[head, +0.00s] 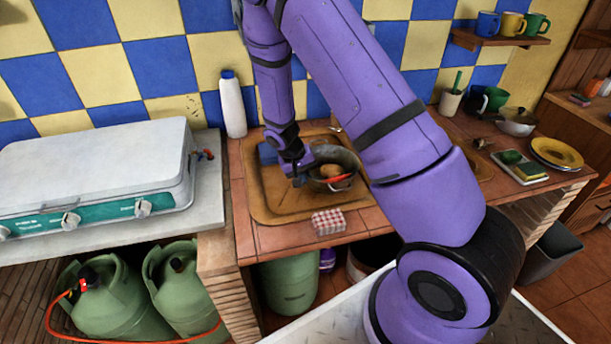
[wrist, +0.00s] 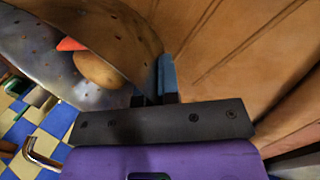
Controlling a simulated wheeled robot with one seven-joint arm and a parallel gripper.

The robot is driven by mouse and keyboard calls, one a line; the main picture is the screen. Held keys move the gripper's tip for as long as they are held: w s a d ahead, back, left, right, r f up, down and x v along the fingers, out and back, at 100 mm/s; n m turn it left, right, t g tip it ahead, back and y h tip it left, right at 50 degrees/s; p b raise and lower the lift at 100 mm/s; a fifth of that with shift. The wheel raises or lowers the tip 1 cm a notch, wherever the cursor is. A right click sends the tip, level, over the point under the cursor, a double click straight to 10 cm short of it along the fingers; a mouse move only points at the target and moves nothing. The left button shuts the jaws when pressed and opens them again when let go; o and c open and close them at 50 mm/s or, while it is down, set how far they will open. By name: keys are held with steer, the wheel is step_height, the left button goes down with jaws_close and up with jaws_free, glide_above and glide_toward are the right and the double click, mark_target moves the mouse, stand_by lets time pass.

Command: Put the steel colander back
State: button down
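The steel colander (head: 347,158) is in the brown basin area on the tiled counter, at the centre of the head view. A brown potato-like item (head: 331,171) and something red lie in it. In the wrist view the colander's perforated wall (wrist: 135,35) fills the upper left, with the brown item (wrist: 97,68) inside. My gripper (head: 299,178) is at the colander's left rim. In the wrist view my fingers (wrist: 158,85) are close together with the wall's edge between them; the finger on the inner side is mostly hidden.
A white bottle (head: 232,105) stands behind left, beside the stove (head: 95,170). At right are a lidded pan (head: 516,122), plates (head: 557,152) and a mug shelf (head: 500,40). My arm hides part of the counter.

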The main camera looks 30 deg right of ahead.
steer(key=shift+f, duration=0.1)
steer(key=c, duration=1.4)
jaws_free()
steer(key=shift+o, duration=0.2)
